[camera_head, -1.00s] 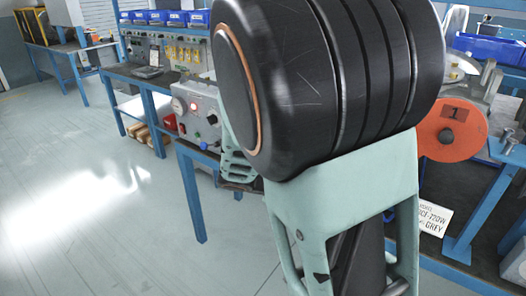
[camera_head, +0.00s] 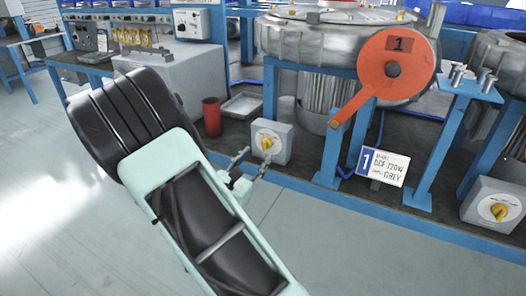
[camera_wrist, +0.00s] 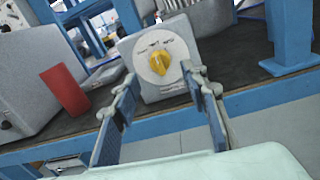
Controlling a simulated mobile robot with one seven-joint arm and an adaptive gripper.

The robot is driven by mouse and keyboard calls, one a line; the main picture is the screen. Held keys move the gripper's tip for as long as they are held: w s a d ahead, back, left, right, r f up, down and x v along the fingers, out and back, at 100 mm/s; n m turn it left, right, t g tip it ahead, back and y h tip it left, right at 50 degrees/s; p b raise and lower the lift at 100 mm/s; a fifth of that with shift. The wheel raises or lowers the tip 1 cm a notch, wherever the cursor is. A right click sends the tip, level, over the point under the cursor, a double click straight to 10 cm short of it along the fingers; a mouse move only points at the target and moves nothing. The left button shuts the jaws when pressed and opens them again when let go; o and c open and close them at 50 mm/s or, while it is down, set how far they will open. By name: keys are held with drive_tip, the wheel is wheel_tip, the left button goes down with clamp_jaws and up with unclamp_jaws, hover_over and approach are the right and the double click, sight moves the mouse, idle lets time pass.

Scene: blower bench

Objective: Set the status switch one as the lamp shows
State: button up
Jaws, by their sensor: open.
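The status switch is a grey box with a white dial and a yellow knob (camera_head: 267,143), low on the bench's lower shelf beneath the first blower. It also shows in the wrist view, where its yellow knob (camera_wrist: 159,62) stands ahead between my fingers. My gripper (camera_head: 247,161) is open and empty, just in front of the box, apart from the knob. The wrist view shows both fingers (camera_wrist: 160,92) spread wide. An orange-red disc marked 1 (camera_head: 397,64) hangs on the blower, with an arm reaching down left. The dial's markings are too small to read. I cannot make out a lit lamp.
A second switch box (camera_head: 492,208) with a yellow knob stands at the right. A number 1 plate reading GREY (camera_head: 383,166) stands between them. A blue bench rail (camera_head: 400,222) runs along the front.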

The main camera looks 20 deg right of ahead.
sight(264, 147)
drive_tip(key=shift+b+x, duration=0.3)
drive_tip(key=shift+x, duration=2.5)
clamp_jaws()
